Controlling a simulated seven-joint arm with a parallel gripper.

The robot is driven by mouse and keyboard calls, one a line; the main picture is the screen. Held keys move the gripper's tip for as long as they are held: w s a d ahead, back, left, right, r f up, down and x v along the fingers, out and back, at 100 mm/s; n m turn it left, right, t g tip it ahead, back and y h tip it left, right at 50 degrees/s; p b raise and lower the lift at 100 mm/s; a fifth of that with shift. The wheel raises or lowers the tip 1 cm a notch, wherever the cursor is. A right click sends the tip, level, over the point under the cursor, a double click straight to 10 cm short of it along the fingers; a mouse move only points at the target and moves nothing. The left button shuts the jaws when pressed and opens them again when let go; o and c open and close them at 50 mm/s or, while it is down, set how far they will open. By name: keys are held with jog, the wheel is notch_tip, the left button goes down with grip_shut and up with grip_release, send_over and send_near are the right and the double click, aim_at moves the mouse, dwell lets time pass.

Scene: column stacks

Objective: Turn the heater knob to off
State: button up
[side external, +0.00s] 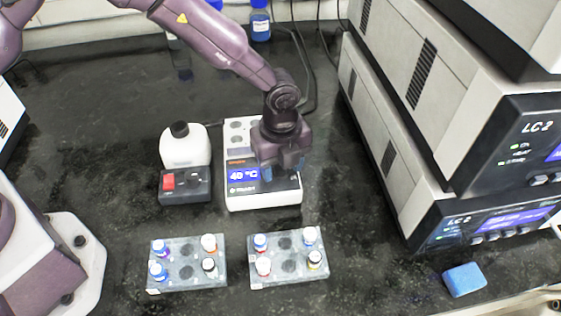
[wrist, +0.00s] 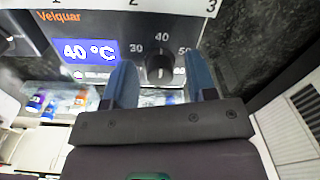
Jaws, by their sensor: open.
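The heater (side external: 236,200) is a white unit with several wells on top and a blue display reading 40 °C. In the wrist view its display (wrist: 84,51) sits left of a dark knob (wrist: 160,72). The labels 30, 40 and 50 surround the knob, and its light mark points up toward 40. My gripper (side external: 284,168) is over the right part of the heater's front panel and hides the knob in the side view. In the wrist view, my gripper (wrist: 159,62) is open, with a blue finger on each side of the knob. I cannot tell whether the fingers touch it.
Two vial racks (side external: 187,278) (side external: 288,271) lie in front. Stacked LC instruments (side external: 470,215) rise at the right. A blue sponge (side external: 464,279) lies front right.

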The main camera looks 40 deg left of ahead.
jog(key=c, duration=0.9)
jog(key=shift+c, duration=0.2)
jog(key=shift+n, duration=0.4)
jog(key=n, duration=0.3)
jog(key=shift+n, duration=0.4)
jog(key=n, duration=1.2)
jog(key=shift+n, duration=0.4)
jog(key=n, duration=0.6)
jog(key=shift+n, duration=0.4)
